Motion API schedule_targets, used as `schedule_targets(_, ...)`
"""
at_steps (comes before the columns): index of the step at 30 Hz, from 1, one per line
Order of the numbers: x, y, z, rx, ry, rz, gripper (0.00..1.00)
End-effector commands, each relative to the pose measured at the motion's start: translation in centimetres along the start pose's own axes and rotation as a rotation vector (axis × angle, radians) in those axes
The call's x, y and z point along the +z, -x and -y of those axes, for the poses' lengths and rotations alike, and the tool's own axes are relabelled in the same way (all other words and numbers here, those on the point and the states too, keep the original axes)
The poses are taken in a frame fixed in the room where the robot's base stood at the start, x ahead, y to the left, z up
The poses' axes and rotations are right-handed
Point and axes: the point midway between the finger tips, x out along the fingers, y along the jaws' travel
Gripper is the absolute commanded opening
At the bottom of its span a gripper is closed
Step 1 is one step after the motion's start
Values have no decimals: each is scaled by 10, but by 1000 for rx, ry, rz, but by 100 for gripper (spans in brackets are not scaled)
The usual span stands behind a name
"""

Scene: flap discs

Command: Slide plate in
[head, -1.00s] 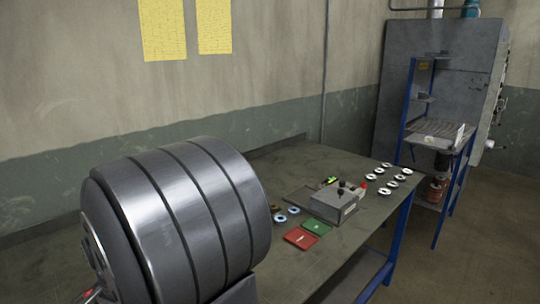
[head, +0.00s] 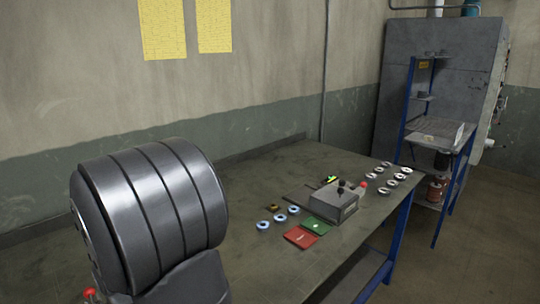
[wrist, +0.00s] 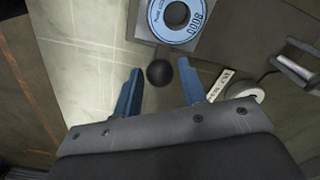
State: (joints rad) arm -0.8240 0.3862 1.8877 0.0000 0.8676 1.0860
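My gripper (wrist: 162,90) is open in the wrist view, its two blue fingers wide apart. A round black knob (wrist: 160,73) lies between the fingertips in the picture, with gaps on both sides; I cannot tell its height relative to the fingers. Just beyond it, a blue ring-shaped disc (wrist: 163,25) with printed text lies on a grey plate (wrist: 207,35). In the head view a grey box fixture (head: 335,204) with a black knob on top stands on the table. My gripper is out of the head view.
Beside the box on the table (head: 240,270) lie a red card (head: 300,238), a green card (head: 316,226) and blue discs (head: 279,217). Several white discs (head: 386,177) lie at its right edge. A blue-framed rack (head: 440,130) stands beyond.

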Motion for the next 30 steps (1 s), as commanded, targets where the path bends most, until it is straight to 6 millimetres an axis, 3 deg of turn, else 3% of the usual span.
schedule_targets(1, 0, 0, 0, 0, 0, 0, 27)
schedule_targets(3, 0, 0, 0, 0, 0, 0, 16)
schedule_targets(11, -3, 0, 5, 0, 0, 0, 16)
schedule_targets(30, -26, 0, 44, 0, 0, 0, 16)
